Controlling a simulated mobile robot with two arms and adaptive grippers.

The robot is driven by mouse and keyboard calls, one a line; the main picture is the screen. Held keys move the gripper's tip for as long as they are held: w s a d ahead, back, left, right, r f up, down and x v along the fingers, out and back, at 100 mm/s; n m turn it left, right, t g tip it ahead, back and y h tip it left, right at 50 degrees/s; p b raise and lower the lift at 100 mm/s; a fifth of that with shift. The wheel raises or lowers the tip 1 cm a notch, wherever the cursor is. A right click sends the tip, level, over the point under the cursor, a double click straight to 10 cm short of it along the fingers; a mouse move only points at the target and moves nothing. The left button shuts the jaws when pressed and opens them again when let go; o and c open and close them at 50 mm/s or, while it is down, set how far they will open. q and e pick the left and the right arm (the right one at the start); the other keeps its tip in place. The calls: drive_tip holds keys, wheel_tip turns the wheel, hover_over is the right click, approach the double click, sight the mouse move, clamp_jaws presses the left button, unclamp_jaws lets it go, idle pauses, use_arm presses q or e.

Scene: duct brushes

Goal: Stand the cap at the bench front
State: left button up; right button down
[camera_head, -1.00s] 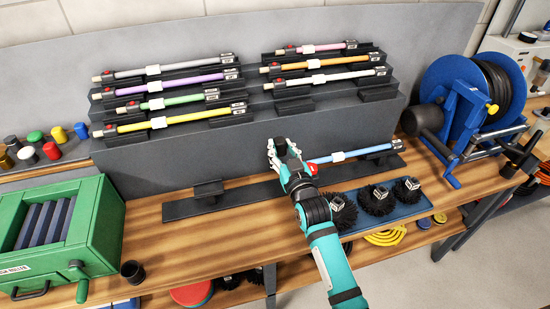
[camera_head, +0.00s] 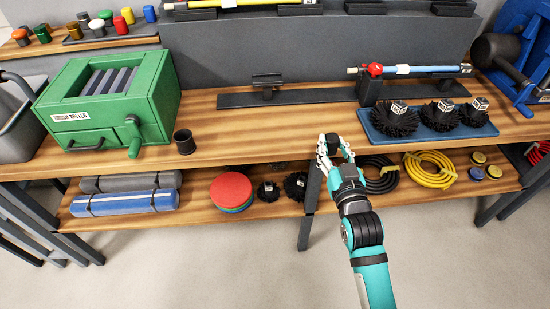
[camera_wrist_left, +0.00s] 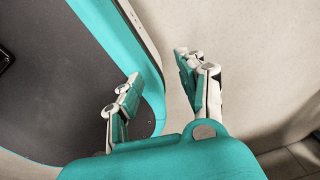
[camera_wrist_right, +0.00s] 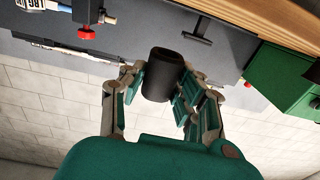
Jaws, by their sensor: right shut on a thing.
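My right gripper (camera_head: 335,148) is shut on a small black cap (camera_head: 332,139), in front of the bench's front edge in the head view. In the right wrist view the cap (camera_wrist_right: 163,75) is a dark cylinder between the fingers of my right gripper (camera_wrist_right: 160,85). The wooden bench (camera_head: 240,148) has clear front surface to the left of the gripper. A similar black cup-like piece (camera_head: 184,141) stands upright at the bench front beside the green brush roller box (camera_head: 110,105). My left gripper (camera_wrist_left: 157,72) is open and empty in the left wrist view, beside my own body.
A blue tray (camera_head: 425,137) with black round brushes lies right of the gripper. A blue rod (camera_head: 425,69) rests on a black stand behind it. The lower shelf (camera_head: 330,199) holds a red disc (camera_head: 230,188), hoses and rolls. A blue reel (camera_head: 525,55) stands at right.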

sight(335, 149)
drive_tip(key=shift+s+a+f, duration=0.2)
drive_tip(key=shift+s+f, duration=0.15)
drive_tip(key=shift+f, duration=0.05)
drive_tip(key=w, duration=0.2)
drive_tip(key=w+d, duration=0.1)
drive_tip(key=w, duration=0.1)
drive_tip(key=shift+f, duration=0.15)
drive_tip(key=w, duration=0.3)
drive_tip(key=w+d+f, duration=0.1)
drive_tip(key=w, duration=0.3)
drive_tip(key=w+d, duration=0.1)
drive_tip(key=w, duration=0.3)
drive_tip(key=shift+w+d+f, duration=0.15)
drive_tip(key=shift+d+f, duration=0.1)
wheel_tip(335, 149, down, 3)
drive_tip(key=shift+b, duration=0.35)
drive_tip(key=shift+f, duration=0.2)
use_arm(q)
drive_tip(key=shift+w+d+f, duration=0.2)
drive_tip(key=shift+w+f, duration=0.15)
drive_tip(key=shift+w, duration=0.25)
drive_tip(key=shift+w+d+f, duration=0.15)
drive_tip(key=shift+w+f, duration=0.15)
drive_tip(key=shift+w, duration=0.3)
drive_tip(key=shift+w, duration=0.1)
